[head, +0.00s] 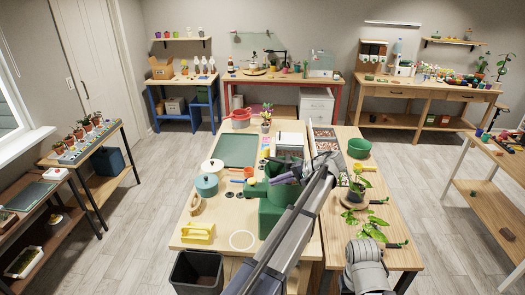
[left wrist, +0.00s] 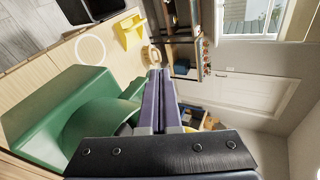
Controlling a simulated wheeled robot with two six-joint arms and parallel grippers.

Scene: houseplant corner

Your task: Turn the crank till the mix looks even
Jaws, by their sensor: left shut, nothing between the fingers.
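A green machine (head: 272,214), which I take to be the mixer, stands on the central wooden table; my left arm covers part of it. In the left wrist view its green rounded body (left wrist: 75,115) fills the left side. I cannot make out the crank or the mix inside. My left gripper (head: 276,181) is at the machine's upper part in the head view. In the left wrist view its purple fingers (left wrist: 158,75) are pressed together with nothing between them; I cannot tell whether they touch the machine. My right gripper is not in view.
Around the machine are a teal pot (head: 207,186), a yellow holder (head: 198,232), a white ring (head: 242,240) and a green mat (head: 236,150). Potted plants (head: 357,187) stand to the right. A dark bin (head: 197,272) is at the table's front left.

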